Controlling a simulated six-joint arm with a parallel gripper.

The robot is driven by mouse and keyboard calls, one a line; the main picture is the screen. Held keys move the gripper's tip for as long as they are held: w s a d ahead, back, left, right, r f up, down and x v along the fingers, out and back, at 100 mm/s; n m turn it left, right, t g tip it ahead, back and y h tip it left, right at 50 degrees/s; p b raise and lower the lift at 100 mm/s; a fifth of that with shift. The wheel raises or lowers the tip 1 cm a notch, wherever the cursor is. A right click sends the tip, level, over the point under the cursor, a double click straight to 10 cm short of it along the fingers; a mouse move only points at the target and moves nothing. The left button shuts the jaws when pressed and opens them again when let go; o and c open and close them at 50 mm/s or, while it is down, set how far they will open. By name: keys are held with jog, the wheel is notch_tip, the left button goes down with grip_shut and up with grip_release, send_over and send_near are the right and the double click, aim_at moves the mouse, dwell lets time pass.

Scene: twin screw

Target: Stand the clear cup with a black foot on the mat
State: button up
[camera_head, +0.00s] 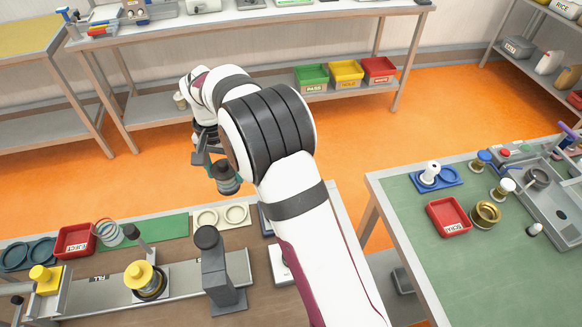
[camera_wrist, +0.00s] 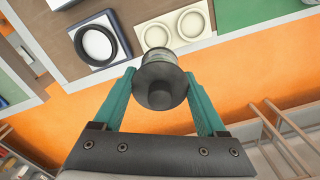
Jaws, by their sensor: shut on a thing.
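My gripper (camera_wrist: 158,100) has teal fingers and is shut on a round dark piece with a paler, glassy-looking part, which I take for the clear cup with a black foot (camera_wrist: 160,79). In the wrist view its dark round end with a knob faces the camera, and most of its body is hidden behind that end. In the head view the cup (camera_head: 228,184) hangs in the air, left of my forearm, above the floor beyond the bench. The green mat (camera_head: 172,228) lies flat on the near bench; a green corner, probably the mat (camera_wrist: 237,14), shows in the wrist view.
A cream tray with two round recesses (camera_head: 222,216) sits right of the mat. A grey post (camera_head: 213,255), a yellow-topped part (camera_head: 140,276), a coil (camera_head: 109,233) and a red bin (camera_head: 75,241) crowd the bench. A green-topped table (camera_head: 400,202) stands at right.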

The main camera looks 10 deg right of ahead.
jog(key=s+a+f+n, duration=0.1)
jog(key=a+f+n, duration=0.1)
jog(key=a, duration=0.6)
jog(key=s+a+f+n, duration=0.1)
jog(key=a+f, duration=0.1)
jog(key=a, duration=0.6)
jog(key=shift+a+f, duration=0.15)
jog(key=shift+f, duration=2.25)
jog(key=shift+f, duration=0.4)
jog(key=o, duration=1.3)
jog(key=shift+r, duration=3.5)
